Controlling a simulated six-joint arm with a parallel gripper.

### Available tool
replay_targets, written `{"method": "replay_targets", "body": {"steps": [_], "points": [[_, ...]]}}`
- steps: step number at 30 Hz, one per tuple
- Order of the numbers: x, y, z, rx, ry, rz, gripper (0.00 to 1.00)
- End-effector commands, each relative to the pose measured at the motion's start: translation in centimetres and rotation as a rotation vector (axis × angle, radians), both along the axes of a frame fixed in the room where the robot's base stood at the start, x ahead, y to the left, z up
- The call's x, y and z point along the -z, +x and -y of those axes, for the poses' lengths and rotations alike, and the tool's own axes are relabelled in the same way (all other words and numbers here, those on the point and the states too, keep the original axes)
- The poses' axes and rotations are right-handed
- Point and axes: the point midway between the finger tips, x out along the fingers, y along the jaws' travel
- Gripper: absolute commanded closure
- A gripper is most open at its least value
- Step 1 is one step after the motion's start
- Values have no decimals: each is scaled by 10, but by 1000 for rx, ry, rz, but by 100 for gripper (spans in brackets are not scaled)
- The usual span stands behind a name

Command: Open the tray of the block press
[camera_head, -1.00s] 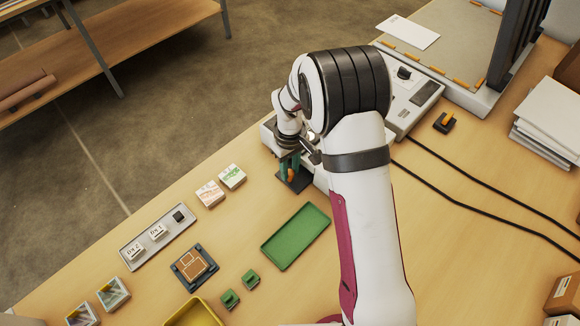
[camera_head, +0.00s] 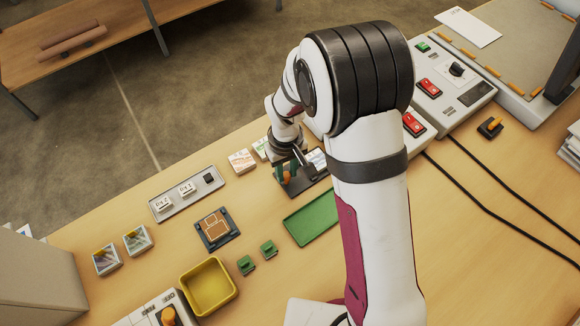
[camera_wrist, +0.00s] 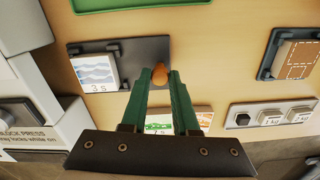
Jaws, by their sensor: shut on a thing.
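The block press (camera_wrist: 20,110) is a pale housing at the left of the wrist view, its label partly cut off. My arm hides most of it in the head view. Its dark flat tray (camera_wrist: 135,48) lies out over the table, carrying a wave-patterned block (camera_wrist: 96,72) marked "3 s". In the head view the tray (camera_head: 308,180) and block (camera_head: 317,159) show beside my arm. My gripper (camera_wrist: 160,78) has green fingers shut on the orange knob (camera_wrist: 159,75) at the tray's outer end. In the head view, my gripper (camera_head: 286,173) is partly hidden.
Two printed blocks (camera_head: 242,161) stand close beyond the tray. A green tray (camera_head: 312,218) lies nearer, with a weight rack (camera_head: 187,194) to the left. A yellow bin (camera_head: 208,287) is in front. Black cables (camera_head: 480,180) run across the right side.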

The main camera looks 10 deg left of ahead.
Motion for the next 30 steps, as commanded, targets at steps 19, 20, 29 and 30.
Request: {"method": "replay_targets", "body": {"steps": [19, 20, 29, 30], "points": [[-45, 2, -1, 0, 4, 7, 59], [-55, 2, -1, 0, 4, 7, 59], [-139, 1, 0, -1, 3, 5, 59], [-146, 1, 0, -1, 2, 5, 59]]}}
